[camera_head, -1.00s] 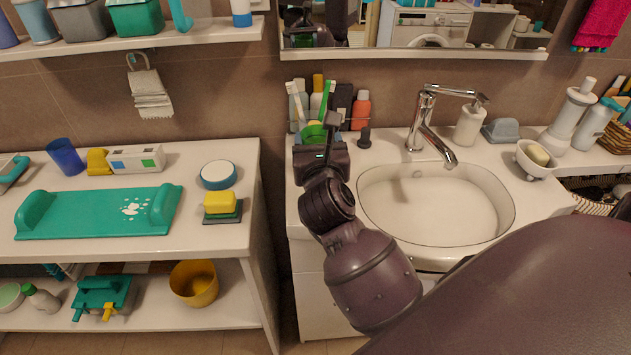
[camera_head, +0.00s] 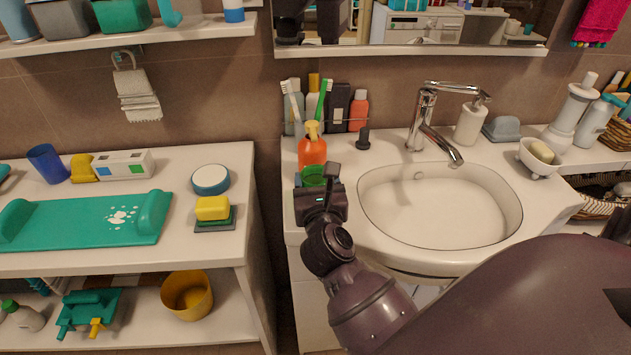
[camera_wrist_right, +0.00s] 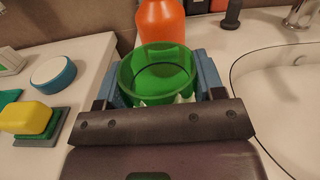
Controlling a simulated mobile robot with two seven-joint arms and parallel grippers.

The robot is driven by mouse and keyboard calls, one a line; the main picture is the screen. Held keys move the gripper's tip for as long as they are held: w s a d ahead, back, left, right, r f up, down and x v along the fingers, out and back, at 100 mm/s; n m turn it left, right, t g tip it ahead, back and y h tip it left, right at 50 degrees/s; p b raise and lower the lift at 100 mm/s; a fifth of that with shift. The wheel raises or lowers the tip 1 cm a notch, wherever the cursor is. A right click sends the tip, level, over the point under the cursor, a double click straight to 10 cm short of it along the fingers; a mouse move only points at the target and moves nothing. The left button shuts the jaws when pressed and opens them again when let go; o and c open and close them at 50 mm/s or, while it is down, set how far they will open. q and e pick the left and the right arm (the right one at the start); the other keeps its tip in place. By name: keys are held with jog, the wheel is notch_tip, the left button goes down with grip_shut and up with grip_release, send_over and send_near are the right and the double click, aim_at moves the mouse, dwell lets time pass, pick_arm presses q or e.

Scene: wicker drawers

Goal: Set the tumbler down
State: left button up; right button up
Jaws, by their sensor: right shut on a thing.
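The green see-through tumbler (camera_head: 314,175) is over the left end of the sink counter, just in front of an orange bottle. My right gripper (camera_head: 318,184) is shut on it. In the right wrist view the tumbler (camera_wrist_right: 157,70) is upright, its open rim facing up, between the two blue-grey fingers of my right gripper (camera_wrist_right: 158,80). Its lower part is hidden by the gripper, so I cannot tell whether its base touches the counter. My left gripper is not in view.
The orange bottle (camera_head: 312,150) stands right behind the tumbler, before a rack of toothbrushes and bottles. The sink basin (camera_head: 440,205) is to the right. A gap separates the counter from the left shelf, where a yellow sponge (camera_head: 212,208) lies. A dark stand (camera_head: 363,139) is behind right.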

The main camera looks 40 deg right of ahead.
jog(key=shift+f, duration=0.2)
jog(key=o, duration=0.9)
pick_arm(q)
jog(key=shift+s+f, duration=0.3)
pick_arm(e)
jog(key=shift+o, duration=0.2)
